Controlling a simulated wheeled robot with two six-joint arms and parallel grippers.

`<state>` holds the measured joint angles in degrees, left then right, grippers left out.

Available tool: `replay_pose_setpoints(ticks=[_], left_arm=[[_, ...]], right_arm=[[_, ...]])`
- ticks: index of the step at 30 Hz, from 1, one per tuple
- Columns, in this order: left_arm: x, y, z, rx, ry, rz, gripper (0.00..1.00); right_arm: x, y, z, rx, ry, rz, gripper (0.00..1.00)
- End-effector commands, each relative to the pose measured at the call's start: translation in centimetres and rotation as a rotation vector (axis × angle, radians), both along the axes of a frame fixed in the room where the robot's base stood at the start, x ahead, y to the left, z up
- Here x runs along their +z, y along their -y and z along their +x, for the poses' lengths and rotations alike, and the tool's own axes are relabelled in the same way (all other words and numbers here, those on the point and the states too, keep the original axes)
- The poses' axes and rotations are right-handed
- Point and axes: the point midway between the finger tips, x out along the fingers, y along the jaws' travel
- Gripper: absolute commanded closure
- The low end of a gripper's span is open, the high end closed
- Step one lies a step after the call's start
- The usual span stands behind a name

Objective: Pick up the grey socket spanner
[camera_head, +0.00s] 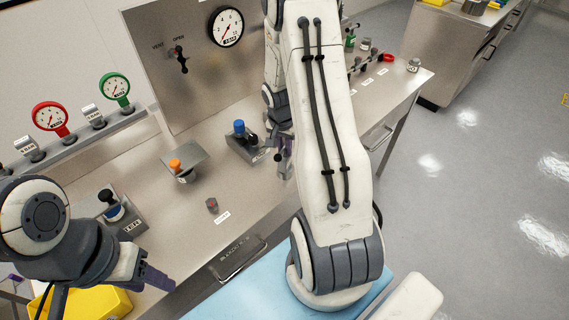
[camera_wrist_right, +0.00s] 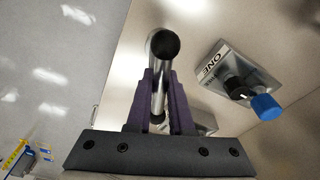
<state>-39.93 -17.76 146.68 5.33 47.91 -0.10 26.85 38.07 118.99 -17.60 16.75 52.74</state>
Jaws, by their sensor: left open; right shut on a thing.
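The grey socket spanner (camera_wrist_right: 158,98) shows in the right wrist view as a shiny metal cylinder with a dark round end. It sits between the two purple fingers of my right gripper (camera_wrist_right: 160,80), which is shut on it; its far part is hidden. My left gripper (camera_head: 155,277) is open and empty at the bench's front edge, at lower left.
A block with a blue knob (camera_head: 240,128) stands left of my right gripper. An orange-knobbed piece (camera_head: 176,165), a small grey-red part (camera_head: 212,205) and a block with a black knob (camera_head: 107,197) stand on the bench (camera_head: 262,208). A yellow bin (camera_head: 95,303) is at lower left.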

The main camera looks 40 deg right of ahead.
Motion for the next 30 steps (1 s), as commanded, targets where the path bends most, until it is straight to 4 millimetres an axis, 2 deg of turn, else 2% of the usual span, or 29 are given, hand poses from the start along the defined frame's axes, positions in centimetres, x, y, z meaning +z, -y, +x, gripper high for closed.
replay_pose_setpoints(ticks=[14,20,24,30], left_arm=[[-0.1,0.0,0.0,0.0,0.0,0.0,0.5],[-0.7,0.0,0.0,0.001,0.0,0.0,0.5],[-1.5,0.0,0.0,0.002,0.0,0.0,0.5],[-2.7,0.0,0.0,0.004,0.0,0.0,0.5]], right_arm=[[0.4,0.1,0.1,-0.001,0.005,-0.002,1.0],[2.0,0.1,0.2,0.0,0.007,-0.004,1.0],[4.0,0.1,0.2,0.0,0.009,-0.006,1.0],[6.2,2.4,-3.0,-0.007,0.007,-0.005,1.0]])
